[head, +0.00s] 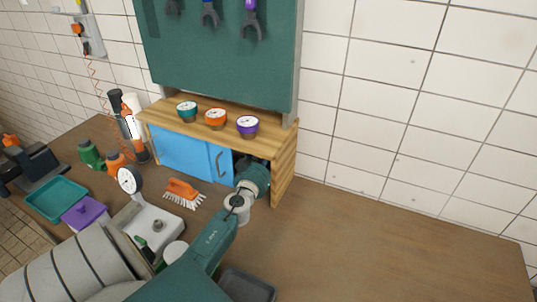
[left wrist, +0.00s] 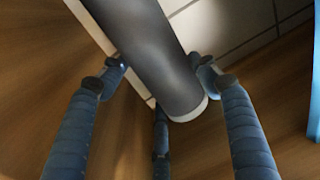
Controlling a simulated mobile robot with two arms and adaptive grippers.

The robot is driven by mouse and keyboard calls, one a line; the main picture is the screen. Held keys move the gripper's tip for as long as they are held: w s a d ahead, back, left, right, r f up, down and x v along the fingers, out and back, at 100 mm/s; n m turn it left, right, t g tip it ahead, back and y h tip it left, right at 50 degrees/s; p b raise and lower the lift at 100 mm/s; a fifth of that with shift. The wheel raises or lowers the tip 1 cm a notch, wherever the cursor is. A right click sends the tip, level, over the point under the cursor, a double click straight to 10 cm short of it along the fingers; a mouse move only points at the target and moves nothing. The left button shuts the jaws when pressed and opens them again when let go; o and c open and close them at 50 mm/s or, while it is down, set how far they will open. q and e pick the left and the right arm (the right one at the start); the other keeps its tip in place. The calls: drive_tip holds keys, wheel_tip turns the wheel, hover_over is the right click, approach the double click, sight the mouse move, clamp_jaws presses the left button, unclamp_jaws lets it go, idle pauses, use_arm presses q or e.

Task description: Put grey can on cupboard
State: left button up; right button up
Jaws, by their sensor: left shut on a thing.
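The wooden cupboard (head: 284,170) stands on the worktop against the tiled wall. Its blue doors (head: 180,155) cover the left part of the front, and the right part is open. My left arm reaches to this open right part, and the left gripper's fingers are hidden in the head view. In the left wrist view my left gripper (left wrist: 160,78) has its blue fingers closed around a dark grey can (left wrist: 150,45) with a pale rim at one end. The can does not show in the head view. My right gripper is not in view.
Three round gauges (head: 215,118) stand on the cupboard's top. An orange brush (head: 183,192), a dial gauge (head: 130,180), bottles and a teal tray (head: 57,199) lie left of my arm. A dark tray (head: 246,287) is in front. The worktop right of the cupboard is clear.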

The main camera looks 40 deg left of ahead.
use_arm(q)
drive_tip(key=shift+f+b, duration=0.4)
drive_tip(key=shift+f, duration=0.5)
drive_tip(key=o, duration=1.6)
